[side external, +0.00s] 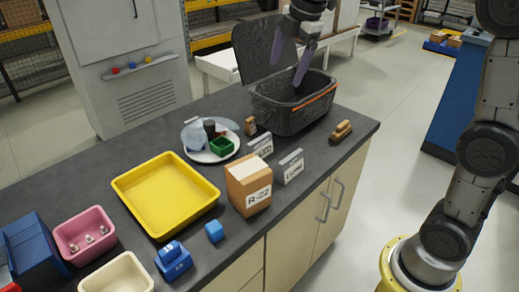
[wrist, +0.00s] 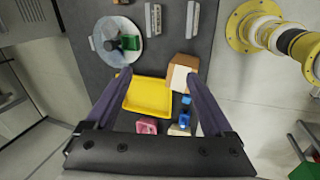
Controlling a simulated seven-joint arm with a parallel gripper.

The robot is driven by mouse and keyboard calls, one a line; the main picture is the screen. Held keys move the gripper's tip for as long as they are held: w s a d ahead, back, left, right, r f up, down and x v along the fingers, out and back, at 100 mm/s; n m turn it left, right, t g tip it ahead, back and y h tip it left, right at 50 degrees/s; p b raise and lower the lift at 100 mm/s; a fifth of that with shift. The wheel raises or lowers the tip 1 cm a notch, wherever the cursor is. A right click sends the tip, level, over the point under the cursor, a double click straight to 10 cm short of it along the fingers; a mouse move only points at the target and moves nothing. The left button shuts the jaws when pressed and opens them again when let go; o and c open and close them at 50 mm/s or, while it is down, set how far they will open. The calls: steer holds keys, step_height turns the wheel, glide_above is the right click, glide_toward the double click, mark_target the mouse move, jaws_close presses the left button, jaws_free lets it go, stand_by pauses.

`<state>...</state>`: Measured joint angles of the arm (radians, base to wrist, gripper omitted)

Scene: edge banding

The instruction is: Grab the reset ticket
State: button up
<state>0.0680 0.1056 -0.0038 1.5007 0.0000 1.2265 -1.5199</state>
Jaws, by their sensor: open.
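I cannot tell for sure which thing is the reset ticket. A cardboard box (side external: 240,199) stands on the counter with a white label (side external: 258,197) that seems to start with "R". Its pale top (side external: 248,167) also shows in the wrist view (wrist: 180,78). Two small grey signs with lettering, one sign (side external: 260,144) behind the other sign (side external: 291,166), stand beside the box. My gripper (side external: 289,66) is open and empty, high over the dark bin at the far end. In the wrist view my gripper's (wrist: 160,78) purple fingers are spread wide, pointing down at the counter.
A yellow tray (side external: 166,193) fills the middle. A plate (side external: 210,151) holds a green box and dark items. The dark bin (side external: 293,105) stands behind. A wooden brush-like piece (side external: 341,130) is near the right edge.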

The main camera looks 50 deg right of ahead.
steer(key=w+d+f+n+g, duration=0.2)
steer(key=w+f, duration=0.6)
steer(key=w, duration=0.1)
glide_above(260, 147)
step_height(260, 147, down, 5)
steer(key=shift+m+g, duration=0.3)
steer(key=shift+g, duration=0.5)
steer(key=f, duration=0.9)
steer(key=w+f, duration=0.1)
steer(key=f, duration=0.4)
steer(key=shift+d+f, duration=0.3)
steer(key=shift+d, duration=0.1)
steer(key=shift+w+d+f, duration=0.1)
steer(key=shift+f, duration=3.05)
jaws_close()
steer(key=shift+r, duration=0.15)
